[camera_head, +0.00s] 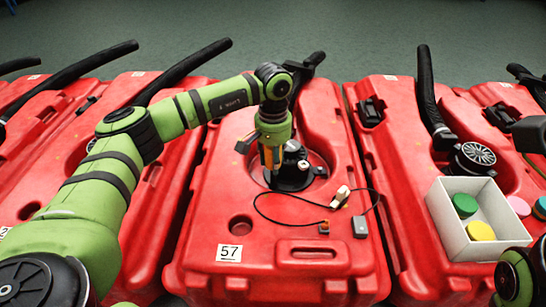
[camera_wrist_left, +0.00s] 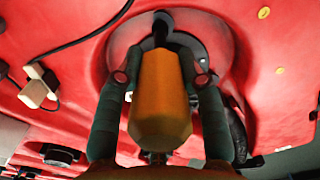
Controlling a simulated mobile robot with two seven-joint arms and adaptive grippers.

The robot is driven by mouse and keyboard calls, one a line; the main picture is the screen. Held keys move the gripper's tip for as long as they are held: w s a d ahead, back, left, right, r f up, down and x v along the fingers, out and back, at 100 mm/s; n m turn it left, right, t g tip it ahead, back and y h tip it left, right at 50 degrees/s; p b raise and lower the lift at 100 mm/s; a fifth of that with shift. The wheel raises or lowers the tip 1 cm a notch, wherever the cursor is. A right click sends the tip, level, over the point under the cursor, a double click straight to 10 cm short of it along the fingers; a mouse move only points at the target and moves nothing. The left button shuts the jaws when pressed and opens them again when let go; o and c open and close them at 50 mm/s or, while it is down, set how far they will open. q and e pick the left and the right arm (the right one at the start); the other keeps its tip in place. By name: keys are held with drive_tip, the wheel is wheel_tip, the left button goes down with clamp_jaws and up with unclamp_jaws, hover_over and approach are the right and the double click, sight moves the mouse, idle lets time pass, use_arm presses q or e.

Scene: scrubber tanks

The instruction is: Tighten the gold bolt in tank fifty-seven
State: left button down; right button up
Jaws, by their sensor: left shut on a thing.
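Tank fifty-seven (camera_head: 325,260) is the red tank in the middle of the head view, with a white "57" label (camera_head: 229,253) on its front. My left gripper (camera_head: 271,157) points down over the round recess in its top. It is shut on the orange handle of a screwdriver-like tool (camera_wrist_left: 160,95), held upright. The tool's dark shaft reaches down to the black fitting (camera_head: 292,175) in the recess; whether its tip touches a bolt is hidden. I cannot make out the gold bolt under the tool. Small gold spots (camera_wrist_left: 280,71) show on the red surface beside the recess.
A thin black cable with a pale connector (camera_head: 341,196) and a small grey box (camera_head: 360,227) lies in front of the recess. A white box (camera_head: 454,233) with green and yellow discs is on the right tank. Black hoses (camera_head: 429,95) rise from neighbouring tanks. Parts of my right arm show at the right edge.

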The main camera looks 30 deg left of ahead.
use_arm(q)
drive_tip(key=shift+s+f, duration=0.1)
drive_tip(key=shift+f, duration=0.45)
idle(1.9)
drive_tip(key=shift+r, duration=0.1)
drive_tip(key=shift+r+p, duration=0.55)
drive_tip(key=shift+p, duration=0.15)
drive_tip(key=shift+r+p, duration=1.5)
drive_tip(key=shift+r, duration=0.45)
